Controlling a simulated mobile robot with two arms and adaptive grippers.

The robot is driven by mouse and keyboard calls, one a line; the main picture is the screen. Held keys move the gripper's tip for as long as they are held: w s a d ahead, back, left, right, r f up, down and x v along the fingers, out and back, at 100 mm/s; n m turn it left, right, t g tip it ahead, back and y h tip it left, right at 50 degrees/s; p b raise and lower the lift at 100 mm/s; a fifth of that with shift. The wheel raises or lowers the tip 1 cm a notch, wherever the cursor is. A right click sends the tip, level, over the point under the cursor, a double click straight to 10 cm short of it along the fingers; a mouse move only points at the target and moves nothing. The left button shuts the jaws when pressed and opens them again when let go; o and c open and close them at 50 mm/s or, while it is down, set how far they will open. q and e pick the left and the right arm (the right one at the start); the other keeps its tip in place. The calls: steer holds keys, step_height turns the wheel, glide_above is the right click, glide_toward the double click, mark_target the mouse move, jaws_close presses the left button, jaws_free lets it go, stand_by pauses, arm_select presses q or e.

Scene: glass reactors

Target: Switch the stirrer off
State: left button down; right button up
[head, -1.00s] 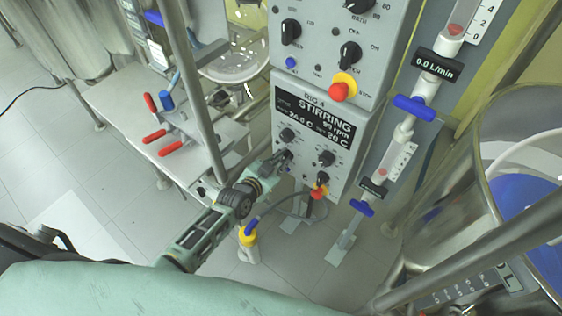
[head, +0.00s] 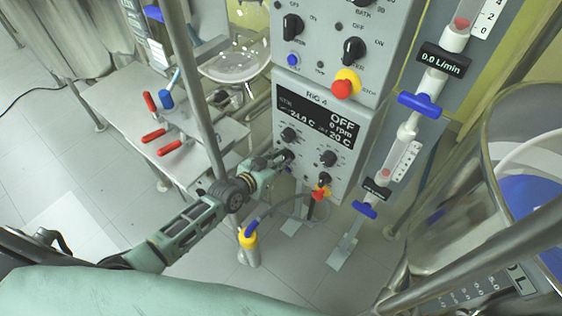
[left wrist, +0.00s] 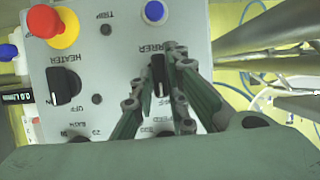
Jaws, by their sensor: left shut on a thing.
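The lower grey control box marked RIG 4 (head: 366,112) has a black display (head: 318,118) that reads OFF and 0 rpm. The black stirrer knob (left wrist: 158,75) has a white pointer line and sits on the panel, its label partly covered. My left gripper (head: 284,160) reaches the lower left of this panel. In the left wrist view, the green fingers of my left gripper (left wrist: 156,88) are on either side of the stirrer knob, shut on it. My right gripper is not in view.
The heater knob (left wrist: 64,86) and a red-and-yellow stop button (left wrist: 52,25) sit beside the stirrer knob. A similar upper box (head: 318,50) is above. Flow tubes with blue valves (head: 418,105) stand right.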

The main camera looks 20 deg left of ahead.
arm_select(q)
steer(key=c, duration=1.7)
jaws_free()
steer(key=shift+w, duration=0.1)
steer(key=shift+c, duration=0.2)
steer(key=v, duration=1.2)
steer(key=s+a+f+n+g+y, duration=0.15)
steer(key=s+f, duration=0.25)
steer(key=f, duration=0.4)
steer(key=s+a+f+g+y, duration=0.15)
steer(key=s+f, duration=0.25)
steer(key=f, duration=0.5)
steer(key=s+a+f+g+y, duration=0.1)
steer(key=s+a+f+g, duration=0.2)
steer(key=f, duration=0.5)
steer(key=s+d+f+g, duration=0.1)
steer(key=s+f, duration=0.4)
steer(key=s, duration=0.5)
steer(key=s+d+f+g, duration=0.1)
steer(key=s+f+g, duration=0.2)
steer(key=s+f, duration=0.3)
steer(key=s+d+f+g, duration=0.1)
steer(key=s+f, duration=0.4)
steer(key=s, duration=0.8)
steer(key=shift+s+d+g+y, duration=0.3)
steer(key=shift+d+g, duration=0.1)
steer(key=shift+d, duration=0.2)
